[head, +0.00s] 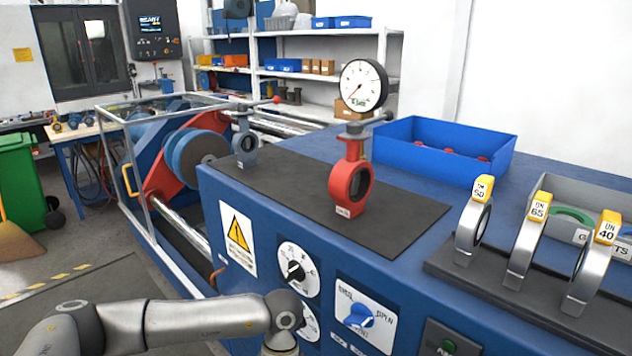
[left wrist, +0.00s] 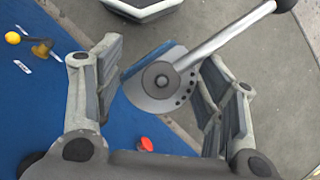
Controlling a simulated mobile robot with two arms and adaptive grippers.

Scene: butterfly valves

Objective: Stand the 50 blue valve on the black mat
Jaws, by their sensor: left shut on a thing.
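The black mat (head: 290,192) lies on the blue bench. A red valve (head: 350,186) stands upright on its right part, and a grey-blue valve (head: 246,146) with a red-tipped lever stands near its far left edge. My left gripper (left wrist: 163,95) shows in the left wrist view, shut on a valve whose grey notched plate (left wrist: 152,98) and black-knobbed lever (left wrist: 228,38) lie between the fingers. A blue edge shows beside the plate. Its body is mostly hidden and no number is readable. In the head view my left arm enters at lower left; its gripper is out of frame.
A blue bin (head: 440,152) stands behind the mat. Several silver rings with yellow tags, one a 50 ring (head: 473,228), stand at right. The mat's middle, between the two valves, is clear.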

